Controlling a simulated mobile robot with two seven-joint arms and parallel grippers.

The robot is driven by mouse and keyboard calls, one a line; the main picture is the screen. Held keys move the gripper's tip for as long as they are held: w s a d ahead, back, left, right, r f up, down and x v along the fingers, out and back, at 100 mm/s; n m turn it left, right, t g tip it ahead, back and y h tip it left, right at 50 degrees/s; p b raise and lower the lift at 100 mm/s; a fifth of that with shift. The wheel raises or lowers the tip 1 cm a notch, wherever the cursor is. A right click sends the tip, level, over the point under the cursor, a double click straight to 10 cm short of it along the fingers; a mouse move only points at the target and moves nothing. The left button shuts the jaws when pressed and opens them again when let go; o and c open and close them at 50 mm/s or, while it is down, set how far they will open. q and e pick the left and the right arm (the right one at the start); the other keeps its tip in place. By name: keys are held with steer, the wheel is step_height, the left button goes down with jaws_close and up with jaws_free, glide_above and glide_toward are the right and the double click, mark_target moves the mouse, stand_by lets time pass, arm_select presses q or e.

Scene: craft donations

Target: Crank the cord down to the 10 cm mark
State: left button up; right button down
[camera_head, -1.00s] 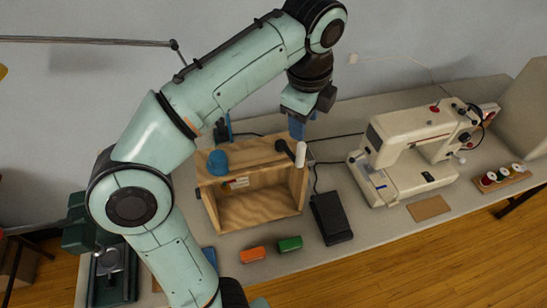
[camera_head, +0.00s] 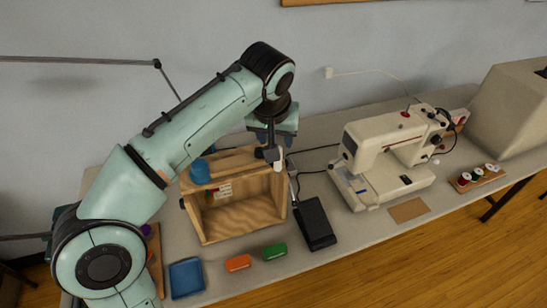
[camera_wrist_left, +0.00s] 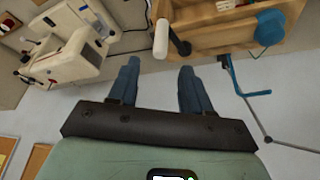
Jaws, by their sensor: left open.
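A wooden open-fronted box (camera_head: 240,218) stands on the table. A dark crank arm with a white handle (camera_head: 278,160) is at its top right. The handle also shows in the wrist view (camera_wrist_left: 160,42), beyond my fingertips and roughly in line with the gap between them. My left gripper (camera_head: 278,140) is open and empty, its blue fingers (camera_wrist_left: 160,68) apart, close above the crank. A small red and white marking (camera_head: 222,191) is inside the box, too small to read. My right gripper is out of view.
A sewing machine (camera_head: 385,160) and a black pedal (camera_head: 315,223) are to the right. An orange block (camera_head: 238,263), a green block (camera_head: 274,252) and a blue tray (camera_head: 187,278) lie in front. Thread spools (camera_head: 478,175) stand at the far right.

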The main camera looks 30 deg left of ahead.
arm_select(q)
steer(key=b+x, duration=0.1)
steer(key=x, duration=1)
steer(key=shift+s+f, duration=0.1)
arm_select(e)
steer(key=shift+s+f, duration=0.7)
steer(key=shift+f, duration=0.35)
arm_select(q)
jaws_close()
